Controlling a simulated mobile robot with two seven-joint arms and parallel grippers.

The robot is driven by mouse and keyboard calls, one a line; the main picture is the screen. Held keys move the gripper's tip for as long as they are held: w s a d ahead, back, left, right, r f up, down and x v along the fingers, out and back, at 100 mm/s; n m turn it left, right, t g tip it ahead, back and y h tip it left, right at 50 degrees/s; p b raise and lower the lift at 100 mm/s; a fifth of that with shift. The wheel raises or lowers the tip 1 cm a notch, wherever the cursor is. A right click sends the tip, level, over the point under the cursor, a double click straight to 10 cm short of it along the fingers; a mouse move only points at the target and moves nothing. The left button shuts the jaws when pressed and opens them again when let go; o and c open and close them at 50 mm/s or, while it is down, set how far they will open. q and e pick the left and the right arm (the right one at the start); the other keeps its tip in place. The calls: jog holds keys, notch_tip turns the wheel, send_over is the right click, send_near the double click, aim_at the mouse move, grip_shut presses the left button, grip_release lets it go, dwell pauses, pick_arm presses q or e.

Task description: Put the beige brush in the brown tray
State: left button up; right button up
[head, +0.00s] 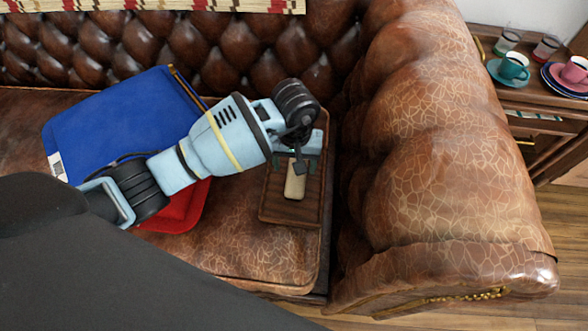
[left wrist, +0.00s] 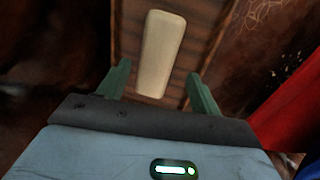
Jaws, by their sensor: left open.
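The beige brush (head: 295,183) lies in the brown tray (head: 290,212), which rests on the leather sofa seat close to the right armrest. In the left wrist view the brush (left wrist: 160,50) is a pale, rounded oblong over the tray's wooden floor (left wrist: 200,32). My left gripper (head: 299,163) is above the tray at the brush's far end. Its green fingers (left wrist: 158,85) are apart, with the near end of the brush between or just beyond them and no finger visibly touching it. The gripper hides part of the tray in the head view. My right gripper is not seen.
A blue folder-like item (head: 110,125) and a red one (head: 182,212) lie on the seat left of the tray. The padded armrest (head: 430,150) rises to the right. Cups and saucers (head: 512,68) stand on a wooden side table beyond it.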

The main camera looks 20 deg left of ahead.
pick_arm(q)
notch_tip(320, 180, up, 6)
jog(key=shift+f+p, duration=0.1)
jog(key=shift+p, duration=0.5)
jog(key=shift+r, duration=0.55)
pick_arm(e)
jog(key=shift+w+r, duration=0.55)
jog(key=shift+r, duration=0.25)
pick_arm(q)
jog(key=shift+s+f, duration=0.1)
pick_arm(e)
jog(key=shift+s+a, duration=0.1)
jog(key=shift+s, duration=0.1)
